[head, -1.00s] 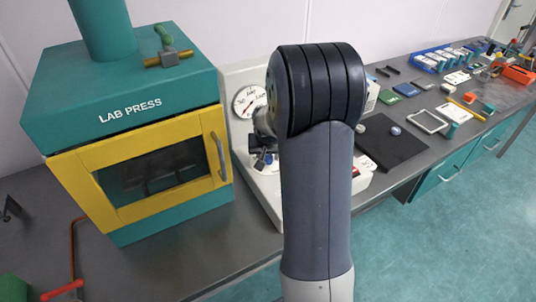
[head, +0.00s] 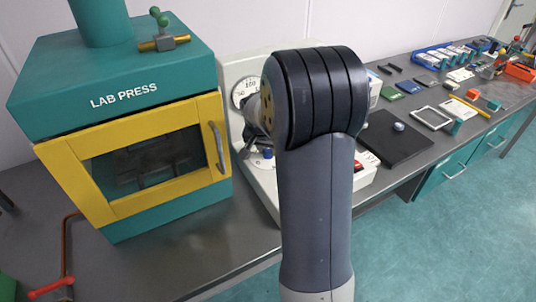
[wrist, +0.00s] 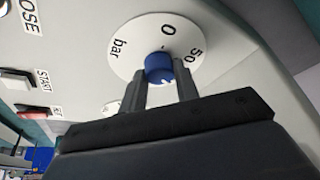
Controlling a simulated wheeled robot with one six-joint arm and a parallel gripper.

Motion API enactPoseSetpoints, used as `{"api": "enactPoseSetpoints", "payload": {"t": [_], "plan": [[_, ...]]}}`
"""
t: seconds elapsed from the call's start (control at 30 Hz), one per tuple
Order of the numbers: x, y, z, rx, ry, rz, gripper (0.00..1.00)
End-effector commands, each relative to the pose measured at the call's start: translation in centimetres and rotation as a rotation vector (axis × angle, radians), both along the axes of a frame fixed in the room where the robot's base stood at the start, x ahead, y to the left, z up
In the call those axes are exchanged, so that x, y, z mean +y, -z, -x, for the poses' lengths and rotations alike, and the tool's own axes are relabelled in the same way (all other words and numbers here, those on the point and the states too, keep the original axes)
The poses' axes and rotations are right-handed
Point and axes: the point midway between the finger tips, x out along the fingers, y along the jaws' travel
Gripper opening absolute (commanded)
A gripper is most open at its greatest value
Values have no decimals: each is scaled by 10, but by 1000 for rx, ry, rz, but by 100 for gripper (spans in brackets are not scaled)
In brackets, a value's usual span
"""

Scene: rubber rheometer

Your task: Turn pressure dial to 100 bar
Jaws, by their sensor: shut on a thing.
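The pressure dial (wrist: 127,66) is a white disc on the pale panel, marked "bar", "0" and "50" in the wrist view. Its round blue knob (wrist: 159,66) sits at the centre, with a white mark on its near side. My gripper (wrist: 160,82) is shut on this knob, one grey finger on each side. The fingers and gripper body hide the lower part of the scale, and no "100" shows. In the head view my arm covers much of the panel (head: 272,185). A blue knob (head: 267,153) shows low on it; I cannot tell whether it is the same one.
A round gauge (head: 243,90) is partly hidden behind my wrist. START (wrist: 42,78) and other labels lie left of the dial in the wrist view. The teal and yellow lab press (head: 124,95) stands close on the left. A black mat (head: 397,142) lies right of my arm.

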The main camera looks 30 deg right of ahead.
Motion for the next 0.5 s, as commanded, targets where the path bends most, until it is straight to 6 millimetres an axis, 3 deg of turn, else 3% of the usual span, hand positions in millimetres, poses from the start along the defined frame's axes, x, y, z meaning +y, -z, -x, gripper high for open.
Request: {"api": "enactPoseSetpoints", "payload": {"t": [0.5], "plan": [[0,0,0,0,83,0,7]]}}
